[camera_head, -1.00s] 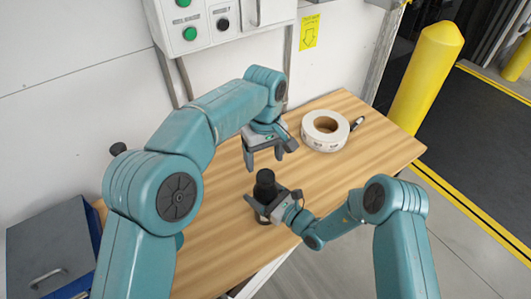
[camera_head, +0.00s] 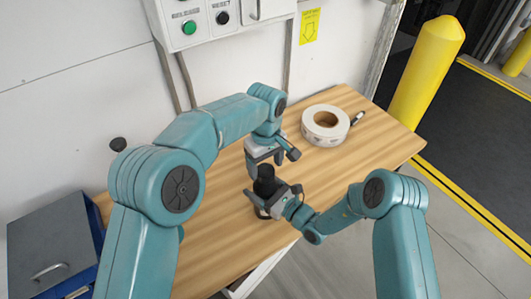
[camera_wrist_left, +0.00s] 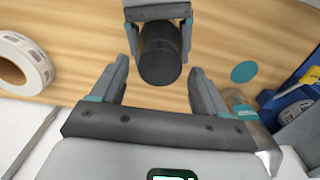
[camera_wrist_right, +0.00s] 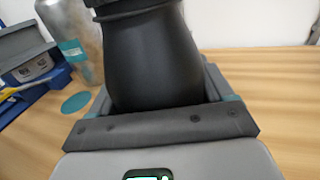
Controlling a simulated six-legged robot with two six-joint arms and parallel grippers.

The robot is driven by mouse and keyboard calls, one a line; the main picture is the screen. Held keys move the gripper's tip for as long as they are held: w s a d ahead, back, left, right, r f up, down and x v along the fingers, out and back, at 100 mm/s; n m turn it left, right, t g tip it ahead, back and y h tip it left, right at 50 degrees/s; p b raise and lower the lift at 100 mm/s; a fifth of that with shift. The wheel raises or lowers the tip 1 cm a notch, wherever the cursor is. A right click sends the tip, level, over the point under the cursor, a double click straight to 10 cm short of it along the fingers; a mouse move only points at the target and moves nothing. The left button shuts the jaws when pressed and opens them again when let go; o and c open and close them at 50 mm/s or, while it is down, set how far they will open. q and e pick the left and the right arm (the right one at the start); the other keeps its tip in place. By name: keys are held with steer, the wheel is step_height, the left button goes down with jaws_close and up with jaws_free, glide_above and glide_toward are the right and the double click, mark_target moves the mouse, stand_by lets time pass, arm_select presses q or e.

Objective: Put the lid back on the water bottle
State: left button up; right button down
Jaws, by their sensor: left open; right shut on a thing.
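A black, bottle-shaped thing (camera_head: 265,184) stands upright at the table's near edge, with a rounded top; it also shows in the left wrist view (camera_wrist_left: 160,55). In the right wrist view (camera_wrist_right: 150,60) it has a ridged collar above a wide body. My right gripper (camera_head: 260,206) is shut around its lower body. My left gripper (camera_head: 266,163) is open and pointing down just above its top; the top shows between the fingers in the left wrist view. A silver bottle (camera_wrist_right: 75,35) with a teal band stands apart. I cannot make out a separate loose lid.
A white tape roll (camera_head: 325,125) lies on the wooden table (camera_head: 360,150), with a dark pen-like thing (camera_head: 357,118) beside it. A teal disc (camera_wrist_right: 76,103) lies near the silver bottle. A grey-blue box (camera_head: 50,245) stands left of the table. The table's right side is mostly clear.

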arm_select(q)
steer(key=shift+f, duration=1)
